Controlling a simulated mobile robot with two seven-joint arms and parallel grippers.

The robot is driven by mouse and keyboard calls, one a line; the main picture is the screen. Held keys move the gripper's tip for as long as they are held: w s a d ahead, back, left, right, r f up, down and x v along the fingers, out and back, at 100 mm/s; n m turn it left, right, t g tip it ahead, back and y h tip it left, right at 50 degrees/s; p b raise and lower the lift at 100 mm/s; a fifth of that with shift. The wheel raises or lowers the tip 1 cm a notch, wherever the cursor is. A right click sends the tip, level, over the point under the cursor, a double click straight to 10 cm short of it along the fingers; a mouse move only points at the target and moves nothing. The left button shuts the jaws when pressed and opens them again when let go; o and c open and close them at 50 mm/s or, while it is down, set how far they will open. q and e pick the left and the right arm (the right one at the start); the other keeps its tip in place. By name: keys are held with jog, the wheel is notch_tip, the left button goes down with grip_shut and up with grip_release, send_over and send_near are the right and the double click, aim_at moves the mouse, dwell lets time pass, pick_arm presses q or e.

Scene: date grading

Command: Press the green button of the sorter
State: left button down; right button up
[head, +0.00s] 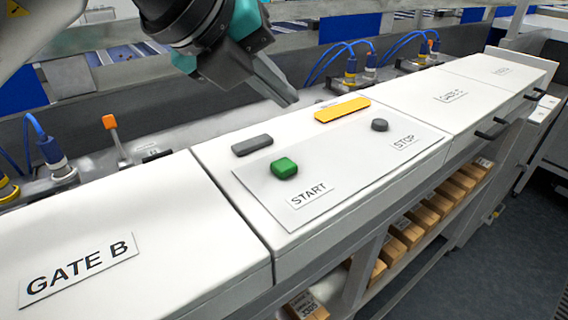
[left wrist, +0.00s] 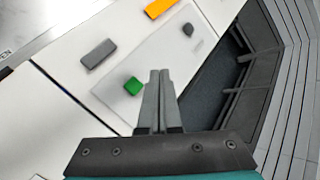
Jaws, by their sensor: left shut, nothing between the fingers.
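The green button (head: 284,168) sits on a pale panel (head: 262,190) on top of the sorter, beside a label reading START. It also shows in the left wrist view (left wrist: 133,86), just left of the fingertips. My left gripper (head: 290,100) is shut and empty in the head view, above the sorter top behind the panel and apart from the button. In the left wrist view its closed fingers (left wrist: 160,74) point up the picture. A dark grey button (head: 379,125) sits near the STOP label. My right gripper is in neither view.
A grey block (head: 252,145) and a yellow plate (head: 341,110) lie on the sorter top near the panel. An orange-tipped lever (head: 110,122) and blue-hosed fittings (head: 52,152) stand behind. The GATE B cover (head: 180,195) is left. Small boxes (head: 408,232) sit below.

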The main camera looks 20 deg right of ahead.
aim_at(279, 168)
pick_arm(q)
notch_tip(279, 168, down, 7)
jog(key=b, duration=0.3)
jog(key=shift+r+b, duration=0.2)
jog(key=shift+b, duration=0.15)
jog(key=shift+f+b, duration=0.3)
jog(key=shift+b, duration=0.05)
dwell(1.4)
jog(key=shift+f+b, duration=0.4)
jog(key=shift+b, duration=0.4)
